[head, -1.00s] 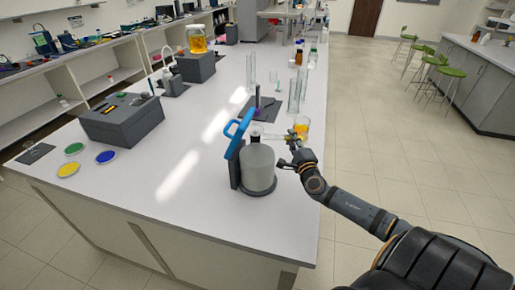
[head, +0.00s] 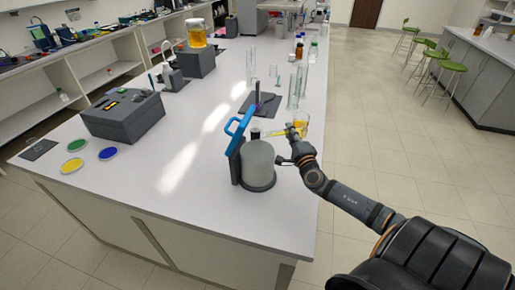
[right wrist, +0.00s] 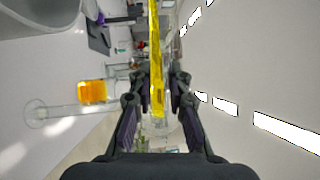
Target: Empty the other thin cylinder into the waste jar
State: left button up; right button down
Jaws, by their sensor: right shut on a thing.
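My right gripper (head: 291,146) is shut on a thin glass cylinder (head: 277,133), which lies nearly level and holds yellow liquid. In the right wrist view the yellow cylinder (right wrist: 156,60) runs between the fingers. A glass vessel with orange-yellow liquid (head: 303,119) stands just behind the gripper at the bench's right edge. It also shows in the right wrist view (right wrist: 91,92). I cannot tell for sure whether it is the waste jar. My gripper partly hides it. My left gripper is not in view.
A grey-white drum with a blue lever (head: 238,128) stands close to the held cylinder. Clear upright cylinders (head: 293,92) stand behind. A lidded jar of yellow liquid (head: 197,35) sits on a grey block. The bench's left middle (head: 185,150) is clear.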

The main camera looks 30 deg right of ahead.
jog(key=shift+r+n+p, duration=0.3)
jog(key=shift+r+p, duration=0.05)
jog(key=shift+a+r+n+p, duration=0.1)
jog(key=shift+r+n+p, duration=0.75)
jog(key=shift+p, duration=0.25)
jog(key=shift+d+r+n+y+p, duration=0.15)
jog(key=shift+d+n+y+p, duration=0.15)
jog(key=shift+n+p, duration=0.05)
jog(key=shift+w+r+n+p, duration=0.1)
jog(key=shift+r+n+p, duration=0.55)
jog(key=shift+p, duration=0.3)
jog(key=r+n+p, duration=0.1)
jog(key=a+r+n+p, duration=0.1)
jog(key=p, duration=0.1)
jog(key=n+p, duration=0.1)
jog(key=p, duration=0.1)
jog(key=shift+w+a+r+n+y, duration=0.25)
jog(key=shift+r+n+y, duration=0.1)
jog(key=shift+r+y, duration=0.05)
jog(key=shift+f+b, duration=0.3)
